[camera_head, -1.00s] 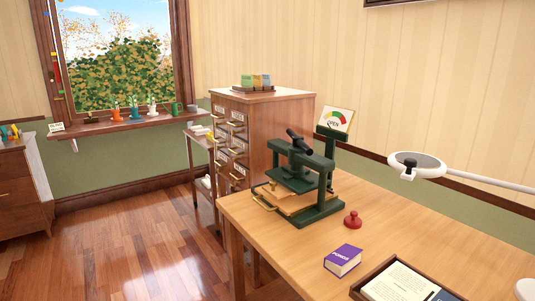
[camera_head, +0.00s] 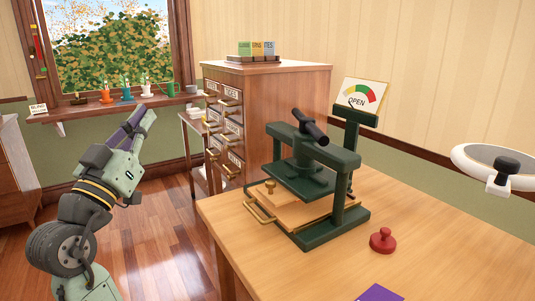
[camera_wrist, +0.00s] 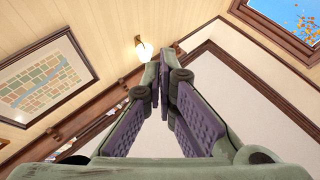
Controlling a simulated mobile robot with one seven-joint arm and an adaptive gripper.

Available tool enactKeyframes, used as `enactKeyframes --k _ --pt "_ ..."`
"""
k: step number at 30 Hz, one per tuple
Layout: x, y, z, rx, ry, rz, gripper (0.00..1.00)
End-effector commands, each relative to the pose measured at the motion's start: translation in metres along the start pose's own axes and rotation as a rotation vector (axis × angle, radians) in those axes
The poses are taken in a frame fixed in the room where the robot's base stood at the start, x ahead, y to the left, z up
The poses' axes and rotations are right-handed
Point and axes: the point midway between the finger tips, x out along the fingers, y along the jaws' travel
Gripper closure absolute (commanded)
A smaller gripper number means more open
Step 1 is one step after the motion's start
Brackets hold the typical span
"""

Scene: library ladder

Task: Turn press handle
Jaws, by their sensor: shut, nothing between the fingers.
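The press (camera_head: 304,185) is a dark green frame standing on the wooden desk, with a tan board with a brass pull (camera_head: 260,209) at its base. Its handle (camera_head: 309,127) is a short black bar on top, set at a slant. A dial card (camera_head: 361,97) behind it reads OPEN. My gripper (camera_head: 146,117), green with purple pads, is raised at the left, well apart from the press and pointing up. In the wrist view my gripper (camera_wrist: 163,72) is shut with nothing between the fingers; that view shows the ceiling, walls and a lamp, not the press.
A red knobbed stamp (camera_head: 383,240) and a purple book (camera_head: 380,292) are on the desk (camera_head: 437,240). A round magnifier lamp (camera_head: 494,163) hangs at the right. A wooden card cabinet (camera_head: 280,115) stands behind the desk. The floor between my arm and the desk is clear.

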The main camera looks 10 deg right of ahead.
Motion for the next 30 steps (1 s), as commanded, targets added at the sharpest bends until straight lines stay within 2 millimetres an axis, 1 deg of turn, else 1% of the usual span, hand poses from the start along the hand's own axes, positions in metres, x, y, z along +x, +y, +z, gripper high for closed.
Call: enactKeyframes --k 1,2,3,6,9,13,17,20,30 --pt "0.009 0.036 0.040 -0.064 -0.076 0.149 1.00" --pt "0.013 0.056 0.054 -0.095 -0.114 0.232 1.00" --pt "0.014 0.082 0.072 -0.130 -0.161 0.337 1.00" --pt "0.009 0.134 0.101 -0.191 -0.246 0.555 1.00" --pt "-0.001 0.165 0.114 -0.225 -0.292 0.699 1.00" --pt "-0.006 0.183 0.120 -0.242 -0.314 0.783 1.00" --pt "0.001 0.193 0.120 -0.243 -0.317 0.791 1.00" --pt "0.013 0.206 0.123 -0.243 -0.317 0.792 1.00" --pt "0.061 0.257 0.136 -0.243 -0.316 0.788 1.00"
